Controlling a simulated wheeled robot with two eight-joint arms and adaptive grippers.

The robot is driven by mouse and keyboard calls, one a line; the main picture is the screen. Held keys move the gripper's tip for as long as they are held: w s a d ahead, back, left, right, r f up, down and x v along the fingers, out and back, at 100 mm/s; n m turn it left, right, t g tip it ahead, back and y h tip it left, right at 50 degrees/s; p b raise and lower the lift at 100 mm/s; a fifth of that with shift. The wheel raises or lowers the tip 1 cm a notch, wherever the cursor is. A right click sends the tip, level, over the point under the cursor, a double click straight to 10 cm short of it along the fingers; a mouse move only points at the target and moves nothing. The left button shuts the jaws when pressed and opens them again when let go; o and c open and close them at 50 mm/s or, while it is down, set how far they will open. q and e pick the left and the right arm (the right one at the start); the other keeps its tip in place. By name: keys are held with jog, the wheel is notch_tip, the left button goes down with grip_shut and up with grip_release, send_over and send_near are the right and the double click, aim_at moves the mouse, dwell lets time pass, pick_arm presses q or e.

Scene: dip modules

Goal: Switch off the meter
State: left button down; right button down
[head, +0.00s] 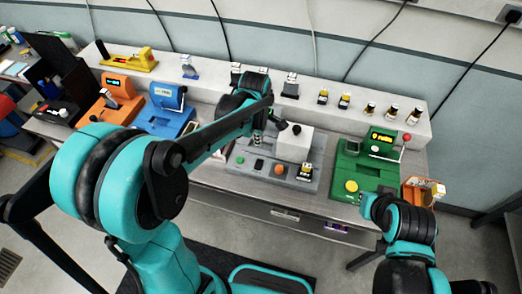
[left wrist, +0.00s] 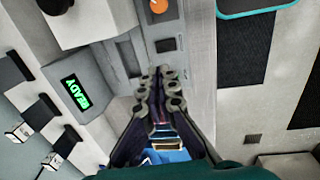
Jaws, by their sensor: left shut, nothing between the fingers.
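A grey bench unit (head: 228,172) stands mid-bench, with a white block (head: 295,145), a green button (head: 259,165) and an orange button (head: 280,169). No label tells me that it is the meter. In the left wrist view, a grey housing (left wrist: 98,66) has a lit green READY display (left wrist: 75,93). An orange round button (left wrist: 158,6) and a dark rectangular control (left wrist: 165,45) lie on the panel beyond the fingertips. My left gripper (head: 258,138) is over the unit's left part, shut and empty; its fingers show in the left wrist view (left wrist: 160,82). Contact cannot be told. My right gripper is out of sight.
A blue unit (head: 168,112) and an orange unit (head: 116,98) stand left of the grey one. A green unit (head: 366,172) with a yellow button stands right, near my right arm. A raised white shelf (head: 225,85) with small parts runs along the back.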

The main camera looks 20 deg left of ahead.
aim_at(261, 162)
pick_arm(q)
jog(key=f+b, duration=0.1)
jog(key=f, duration=0.3)
jog(key=w+f+b, duration=0.1)
jog(key=f, duration=0.4)
jog(key=f+b, duration=0.1)
jog(key=f, duration=0.3)
jog(key=shift+w+f, duration=0.2)
jog(key=shift+w, duration=0.15)
jog(key=shift+f, duration=0.1)
jog(key=shift+w+f+b, duration=0.1)
jog(key=shift+f+b, duration=0.25)
jog(key=shift+b, duration=0.25)
jog(key=shift+r, duration=0.15)
